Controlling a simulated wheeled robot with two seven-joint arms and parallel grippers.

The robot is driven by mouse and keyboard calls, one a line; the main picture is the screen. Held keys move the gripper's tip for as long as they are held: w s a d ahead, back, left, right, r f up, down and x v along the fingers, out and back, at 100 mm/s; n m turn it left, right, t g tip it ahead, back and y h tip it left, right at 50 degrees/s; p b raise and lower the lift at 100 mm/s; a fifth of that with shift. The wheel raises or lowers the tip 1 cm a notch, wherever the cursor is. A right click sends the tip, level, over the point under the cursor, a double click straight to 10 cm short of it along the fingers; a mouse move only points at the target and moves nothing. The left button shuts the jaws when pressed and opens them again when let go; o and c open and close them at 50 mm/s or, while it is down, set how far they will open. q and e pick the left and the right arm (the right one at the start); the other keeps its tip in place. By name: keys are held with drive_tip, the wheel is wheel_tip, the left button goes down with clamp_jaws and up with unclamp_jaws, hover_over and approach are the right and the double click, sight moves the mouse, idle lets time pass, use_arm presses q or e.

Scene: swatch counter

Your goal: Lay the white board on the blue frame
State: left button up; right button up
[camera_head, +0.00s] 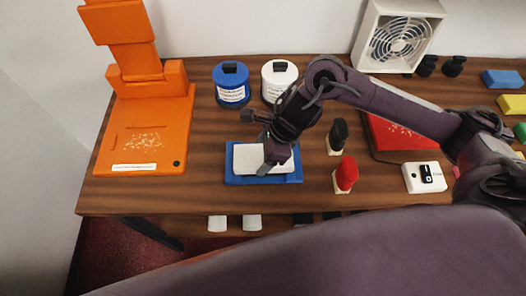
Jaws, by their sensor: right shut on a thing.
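The white board (248,158) is a pale rounded rectangle in the middle of the counter. It lies over the blue frame (235,178), whose blue border shows along the left, front and right sides. I cannot tell whether the board touches the frame or is slightly above it. My right gripper (265,153) is over the board, shut on it, and hides part of its middle and right. My left gripper is not in view.
A tall orange stand (145,120) is at left. Blue (231,92) and white (275,85) tubs stand behind the frame. Black-handled (338,133) and red-handled (346,174) stamps stand close right. A red pad (393,138), white device (424,177) and fan (398,38) are farther right.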

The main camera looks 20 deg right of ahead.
drive_tip(key=shift+f+b, duration=0.2)
drive_tip(key=shift+b, duration=0.1)
drive_tip(key=o, duration=1.1)
drive_tip(key=shift+o, duration=0.2)
drive_tip(key=v, duration=0.8)
drive_tip(key=shift+b, duration=0.35)
